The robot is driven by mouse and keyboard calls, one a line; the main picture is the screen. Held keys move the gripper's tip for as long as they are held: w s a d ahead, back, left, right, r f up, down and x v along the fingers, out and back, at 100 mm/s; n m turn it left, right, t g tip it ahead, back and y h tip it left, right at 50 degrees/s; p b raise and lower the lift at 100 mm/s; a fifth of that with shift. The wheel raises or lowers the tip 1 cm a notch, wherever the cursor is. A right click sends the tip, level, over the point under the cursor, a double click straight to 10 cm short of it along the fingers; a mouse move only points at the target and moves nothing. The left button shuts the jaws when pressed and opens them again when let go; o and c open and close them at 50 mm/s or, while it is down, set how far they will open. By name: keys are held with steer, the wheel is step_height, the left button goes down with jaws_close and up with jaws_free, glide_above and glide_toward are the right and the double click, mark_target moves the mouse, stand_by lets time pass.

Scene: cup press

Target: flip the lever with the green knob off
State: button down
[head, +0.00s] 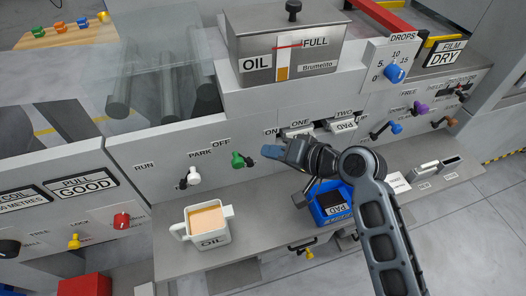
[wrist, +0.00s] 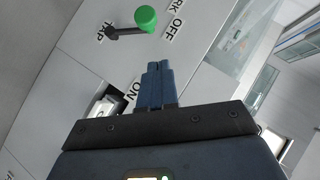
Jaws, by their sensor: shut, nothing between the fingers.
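The green knob (head: 238,159) sits on the end of a short dark lever on the grey front panel. It also shows at the top of the wrist view (wrist: 146,18), with the lever's dark arm (wrist: 122,31) running left to its pivot by a "TAP" label. An "OFF" label (head: 221,142) is close to the knob. My gripper (head: 270,151) is shut and empty, to the right of the knob in the head view and apart from it. In the wrist view its closed blue fingertips (wrist: 157,66) point toward the knob with a gap between.
A white-knobbed lever (head: 192,176) is left of the green one. A filled white mug (head: 196,238) marked "OIL" stands on the ledge below. A blue pad box (head: 318,218) is under my arm. The oil tank (head: 248,72) rises above the panel.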

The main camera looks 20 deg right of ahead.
steer(key=v, duration=0.6)
steer(key=shift+a+r, duration=0.1)
steer(key=shift+a, duration=0.05)
steer(key=s+d+f+t+h, duration=0.1)
steer(key=s+d+f+h, duration=0.15)
steer(key=s, duration=0.65)
steer(key=s+d+f+t+h, duration=0.1)
steer(key=s+f+h, duration=0.3)
steer(key=s, duration=0.4)
steer(key=s+r+n+t, duration=0.1)
steer(key=s+r+n, duration=0.1)
steer(key=s+r, duration=0.4)
steer(key=s+r+n+t+h, duration=0.1)
steer(key=s+r+n, duration=0.1)
steer(key=s+r, duration=0.4)
steer(key=s+d, duration=0.1)
steer(key=s, duration=0.4)
steer(key=shift+s+r+t, duration=0.2)
steer(key=shift+s+t, duration=0.15)
steer(key=shift+t, duration=0.05)
